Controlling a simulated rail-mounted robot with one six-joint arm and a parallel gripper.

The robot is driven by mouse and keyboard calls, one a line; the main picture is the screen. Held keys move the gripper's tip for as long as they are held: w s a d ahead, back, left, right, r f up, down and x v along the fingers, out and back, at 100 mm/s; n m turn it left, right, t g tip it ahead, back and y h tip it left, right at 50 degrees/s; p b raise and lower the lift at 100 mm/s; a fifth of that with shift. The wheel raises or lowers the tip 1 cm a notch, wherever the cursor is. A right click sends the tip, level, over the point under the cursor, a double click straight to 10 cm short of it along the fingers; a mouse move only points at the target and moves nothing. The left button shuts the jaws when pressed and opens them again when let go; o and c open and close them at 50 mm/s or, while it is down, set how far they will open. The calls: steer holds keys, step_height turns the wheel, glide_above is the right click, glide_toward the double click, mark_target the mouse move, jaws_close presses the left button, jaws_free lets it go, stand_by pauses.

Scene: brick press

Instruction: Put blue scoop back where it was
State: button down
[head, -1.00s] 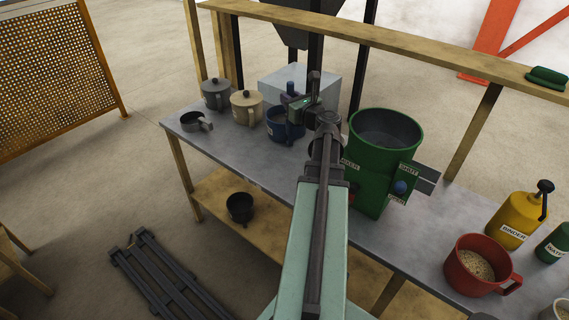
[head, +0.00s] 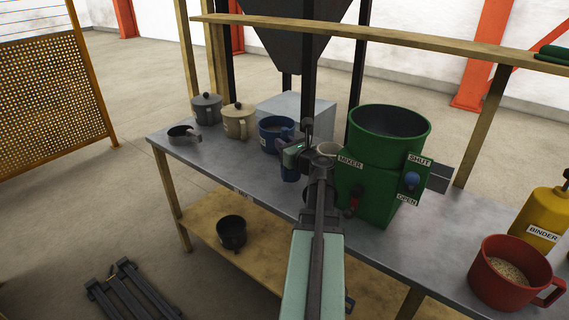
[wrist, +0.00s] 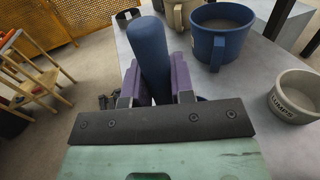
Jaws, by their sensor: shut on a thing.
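My gripper (head: 292,158) is shut on the blue scoop, just in front of the blue tub. In the wrist view, the scoop's thick blue handle (wrist: 152,55) stands up between the purple fingers (wrist: 157,85). The lower part of the scoop is mostly hidden behind my gripper. In the head view, a blue piece of the scoop (head: 289,173) shows below the jaws. The blue tub (head: 277,135) stands on the bench with pale material inside. It also shows in the wrist view (wrist: 222,35), right of the handle and apart from it.
A beige lidded tub (head: 238,122) and grey lidded tub (head: 206,108) stand left of the blue tub. The LUMPS cup (wrist: 298,100) and green mixer (head: 385,165) are close on the right. The front-left bench (head: 225,158) is clear.

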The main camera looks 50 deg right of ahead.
step_height(320, 180, down, 4)
steer(key=b, duration=0.2)
steer(key=shift+b, duration=0.35)
steer(key=shift+r+p, duration=0.3)
steer(key=shift+f, duration=0.25)
steer(key=c, duration=1)
jaws_free()
steer(key=shift+r, duration=0.1)
steer(key=shift+r, duration=0.25)
steer(key=v, duration=1.2)
steer(key=shift+f, duration=0.1)
